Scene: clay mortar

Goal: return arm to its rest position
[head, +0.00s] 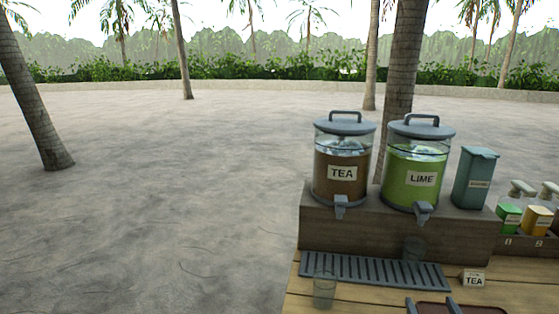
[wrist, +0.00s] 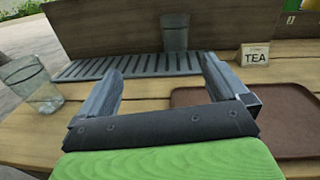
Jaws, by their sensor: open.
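My gripper (wrist: 160,75) is open, and nothing shows between its two grey fingers. In the wrist view it is over the wooden counter (wrist: 145,105), with the drip tray beyond it. In the head view only its fingertips (head: 432,304) show at the bottom edge, over the brown serving tray (head: 470,311). The brown tray also lies to the right of the fingers in the wrist view (wrist: 285,118). Most of my arm is out of view.
A clear glass (head: 324,290) stands front left; another glass (head: 413,248) stands on the slatted drip tray (head: 345,271). Tea (head: 341,185) and lime (head: 417,175) dispensers stand on a raised shelf. A TEA card (head: 473,279) is at right. Sand at left is clear.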

